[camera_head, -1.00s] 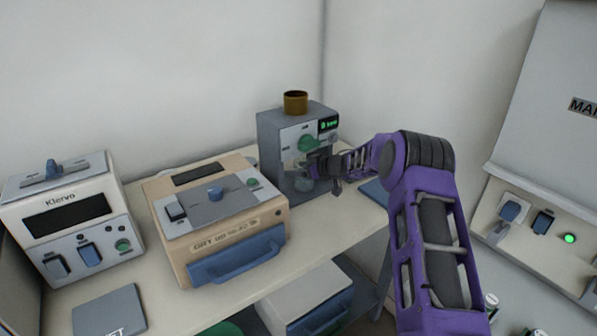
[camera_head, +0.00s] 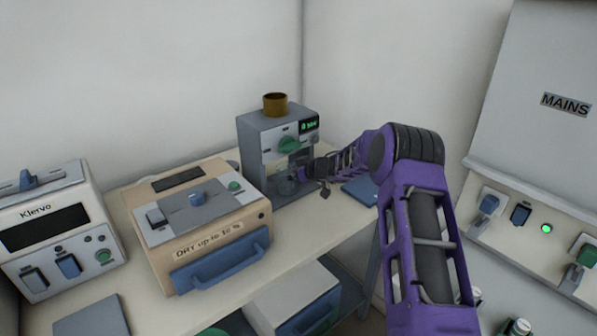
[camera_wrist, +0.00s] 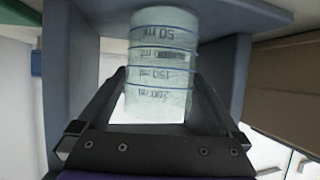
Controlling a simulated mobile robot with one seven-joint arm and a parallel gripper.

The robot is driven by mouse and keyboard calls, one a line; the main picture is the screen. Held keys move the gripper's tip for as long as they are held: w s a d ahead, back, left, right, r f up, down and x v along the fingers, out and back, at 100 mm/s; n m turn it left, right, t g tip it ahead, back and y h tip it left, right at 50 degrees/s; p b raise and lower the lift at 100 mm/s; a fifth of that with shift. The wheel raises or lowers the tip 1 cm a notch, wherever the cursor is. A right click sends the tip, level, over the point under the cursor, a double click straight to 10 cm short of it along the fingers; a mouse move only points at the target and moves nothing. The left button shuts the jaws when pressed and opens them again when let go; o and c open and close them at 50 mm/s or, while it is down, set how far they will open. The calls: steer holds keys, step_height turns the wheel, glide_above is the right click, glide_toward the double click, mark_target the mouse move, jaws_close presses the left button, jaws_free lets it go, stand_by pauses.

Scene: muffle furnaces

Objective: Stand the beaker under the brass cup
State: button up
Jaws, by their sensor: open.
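The brass cup (camera_head: 275,104) sits on top of a grey machine (camera_head: 262,140) with a green knob and a small lit display. The clear beaker (camera_wrist: 162,50), with blue rings and volume marks, is in the machine's open bay below the cup. The marks read upside down in the wrist view. My gripper (camera_wrist: 160,88) is open, with one finger on each side of the beaker. In the head view my gripper (camera_head: 306,176) is at the bay's front and the beaker is hard to make out. The beaker's base contact is not clear.
A beige furnace (camera_head: 205,220) with a blue handle stands left of the machine. A white Klervo unit (camera_head: 60,230) is further left. A blue pad (camera_head: 362,191) lies on the bench right of my gripper. A MAINS wall panel (camera_head: 550,140) is at the right.

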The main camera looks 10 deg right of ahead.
steer(key=v, duration=1)
steer(key=shift+p, duration=0.4)
steer(key=shift+d, duration=0.1)
